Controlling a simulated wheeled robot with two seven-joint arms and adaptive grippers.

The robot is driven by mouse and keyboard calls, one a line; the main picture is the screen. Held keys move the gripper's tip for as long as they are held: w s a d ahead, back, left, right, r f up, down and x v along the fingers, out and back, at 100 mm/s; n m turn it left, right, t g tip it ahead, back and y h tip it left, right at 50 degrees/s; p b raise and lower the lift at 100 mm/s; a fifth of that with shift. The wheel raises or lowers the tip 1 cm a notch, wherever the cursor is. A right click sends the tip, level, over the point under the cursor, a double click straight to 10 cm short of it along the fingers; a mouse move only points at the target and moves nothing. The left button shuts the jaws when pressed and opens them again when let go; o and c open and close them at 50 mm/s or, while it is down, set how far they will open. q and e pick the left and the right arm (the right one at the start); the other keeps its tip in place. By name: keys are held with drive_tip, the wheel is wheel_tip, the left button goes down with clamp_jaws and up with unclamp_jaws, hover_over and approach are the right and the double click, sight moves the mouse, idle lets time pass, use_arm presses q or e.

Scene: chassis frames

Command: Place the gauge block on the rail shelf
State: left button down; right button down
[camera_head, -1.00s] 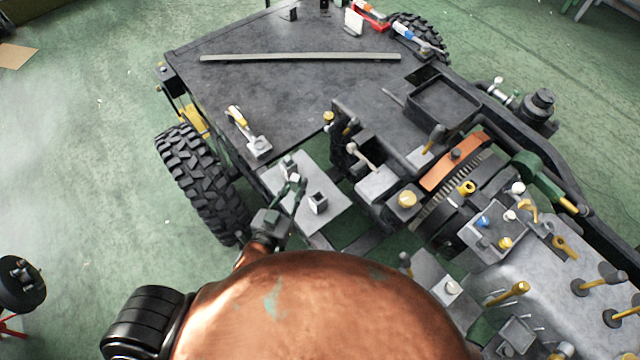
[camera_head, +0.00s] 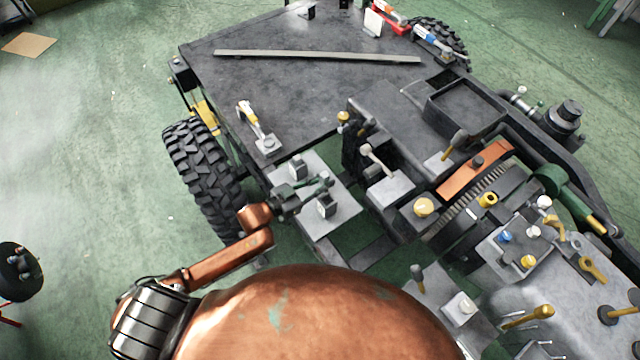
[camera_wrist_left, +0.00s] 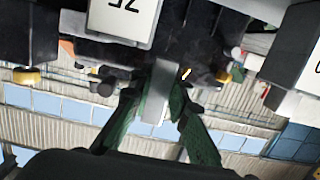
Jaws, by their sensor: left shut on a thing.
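My left gripper (camera_head: 318,184) reaches in from the left, low over a light grey plate (camera_head: 336,222) at the side of the chassis. This plate looks like the rail shelf. Two small dark blocks with pale faces, one behind (camera_head: 298,169) and one in front (camera_head: 327,207), flank the gripper. In the left wrist view, the green fingers (camera_wrist_left: 160,108) are shut on a narrow grey piece (camera_wrist_left: 160,85), apparently the gauge block. It is hard to make out in the head view. A block marked 75 (camera_wrist_left: 124,16) shows above it. Whether the held piece touches the plate cannot be told.
A yellow-handled clamp (camera_head: 256,128) stands just behind the plate. A lever unit (camera_head: 388,184) and chassis housings crowd its right side. The dark deck (camera_head: 290,95) is mostly clear, with a long flat bar (camera_head: 320,57) on it. A tyre (camera_head: 203,180) is at the left.

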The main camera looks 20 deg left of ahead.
use_arm(q)
drive_tip(key=w+f, duration=0.1)
drive_tip(key=f, duration=0.1)
drive_tip(key=w+a+f+b, duration=0.1)
drive_tip(key=f, duration=0.1)
drive_tip(key=w+a+f, duration=0.1)
drive_tip(key=w, duration=0.1)
drive_tip(key=shift+a+f, duration=0.2)
drive_tip(key=shift+f, duration=0.2)
drive_tip(key=shift+w+f+b, duration=0.15)
drive_tip(key=shift+f+b, duration=0.45)
drive_tip(key=shift+f, duration=1)
drive_tip(key=shift+f, duration=0.1)
drive_tip(key=c, duration=1.8)
unclamp_jaws()
drive_tip(key=shift+a, duration=0.15)
drive_tip(key=p+v, duration=0.1)
drive_tip(key=v, duration=1.1)
